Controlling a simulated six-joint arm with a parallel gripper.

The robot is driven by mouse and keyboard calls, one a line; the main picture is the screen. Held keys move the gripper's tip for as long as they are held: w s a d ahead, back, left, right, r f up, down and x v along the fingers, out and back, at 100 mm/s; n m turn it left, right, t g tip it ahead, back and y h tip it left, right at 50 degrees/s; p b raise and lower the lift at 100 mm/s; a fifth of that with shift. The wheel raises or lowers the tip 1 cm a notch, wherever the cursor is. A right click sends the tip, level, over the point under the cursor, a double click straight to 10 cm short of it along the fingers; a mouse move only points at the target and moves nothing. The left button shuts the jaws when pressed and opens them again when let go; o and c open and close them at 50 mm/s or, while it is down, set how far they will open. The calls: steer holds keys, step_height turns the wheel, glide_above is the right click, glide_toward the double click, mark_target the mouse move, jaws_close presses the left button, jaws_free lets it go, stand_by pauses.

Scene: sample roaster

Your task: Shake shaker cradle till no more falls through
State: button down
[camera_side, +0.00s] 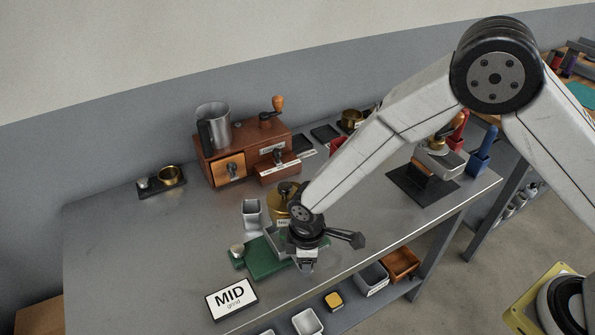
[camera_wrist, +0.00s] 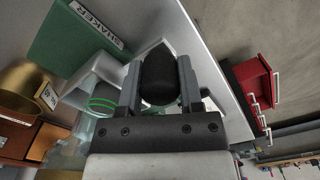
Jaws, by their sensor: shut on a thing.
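The green shaker base (camera_side: 258,262) lies on the metal bench near its front edge. In the wrist view it is a green block (camera_wrist: 70,42) with a SHAKER label. The grey shaker cradle (camera_side: 273,239) shows beside my gripper and is partly hidden by it. In the wrist view, pale grey cradle walls (camera_wrist: 73,97) show left of my fingers. My gripper (camera_side: 308,262) points down at the front of the shaker. In the wrist view, my gripper (camera_wrist: 158,85) is shut on a dark rounded handle (camera_wrist: 158,72). The cradle's contents are hidden.
A brass canister (camera_side: 283,203) stands close behind my gripper, with a grey cup (camera_side: 252,214) to its left. A MID grind sign (camera_side: 231,298) is at the front. A wooden grinder (camera_side: 243,152) stands behind. The bench's left part is mostly clear.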

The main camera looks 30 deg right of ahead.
steer(key=shift+w+d, duration=0.1)
steer(key=shift+d, duration=0.95)
steer(key=shift+a, duration=0.15)
